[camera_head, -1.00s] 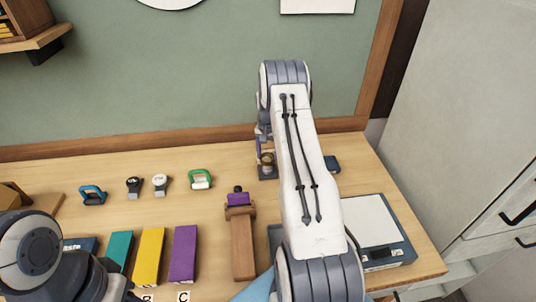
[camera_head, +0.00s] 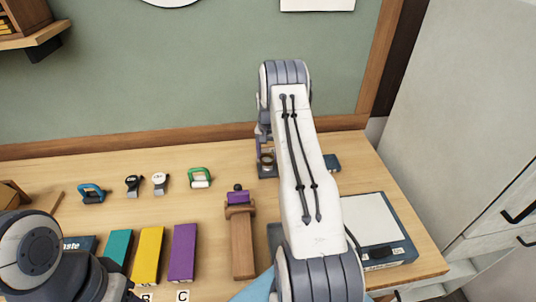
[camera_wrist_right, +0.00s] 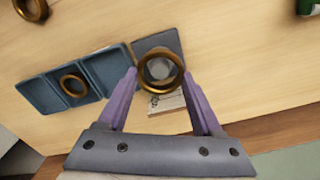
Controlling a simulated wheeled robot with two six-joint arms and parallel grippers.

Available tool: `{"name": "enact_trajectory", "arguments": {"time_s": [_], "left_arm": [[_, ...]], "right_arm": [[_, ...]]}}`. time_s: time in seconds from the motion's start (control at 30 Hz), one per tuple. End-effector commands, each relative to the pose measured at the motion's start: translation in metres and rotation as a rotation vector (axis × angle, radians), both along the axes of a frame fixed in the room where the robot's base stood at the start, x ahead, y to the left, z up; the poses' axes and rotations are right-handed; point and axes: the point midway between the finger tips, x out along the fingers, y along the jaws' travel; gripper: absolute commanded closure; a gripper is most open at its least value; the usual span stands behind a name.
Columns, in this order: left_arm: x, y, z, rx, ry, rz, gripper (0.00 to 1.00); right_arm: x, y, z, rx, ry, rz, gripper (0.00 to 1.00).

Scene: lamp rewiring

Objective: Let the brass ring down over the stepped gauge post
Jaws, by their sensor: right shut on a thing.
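My right gripper (camera_wrist_right: 159,78) has purple fingers and is shut on a brass ring (camera_wrist_right: 161,73). In the right wrist view, the grey gauge post (camera_wrist_right: 160,69) shows through the ring's opening, above a dark square base (camera_wrist_right: 150,42). From this angle I cannot tell how far down the post the ring sits. In the head view, my right gripper (camera_head: 264,146) is partly hidden behind my arm. The ring (camera_head: 266,159) shows small over the base (camera_head: 268,172). My left arm shows at the lower left, but its gripper is out of view.
A blue tray (camera_wrist_right: 95,71) beside the base holds another brass ring (camera_wrist_right: 74,85). A further brass ring (camera_wrist_right: 30,8) lies on the wood. A wooden stand (camera_head: 242,245), coloured blocks (camera_head: 183,252) and a scale (camera_head: 383,255) occupy the front of the table.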

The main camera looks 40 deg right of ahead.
Motion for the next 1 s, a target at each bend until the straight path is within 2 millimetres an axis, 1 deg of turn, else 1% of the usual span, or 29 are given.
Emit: {"name": "enact_trajectory", "arguments": {"time_s": [0.37,1.0], "left_arm": [[0.0,0.0,0.0,0.0,0.0,0.0,0.5],[0.0001,0.0,-0.0048,0.0,0.0,0.0,0.5]], "right_arm": [[0.0001,-0.0001,0.0001,0.0,0.0,0.0,0.87],[0.0,0.0,-0.0057,0.0,0.0,0.0,0.87]]}}
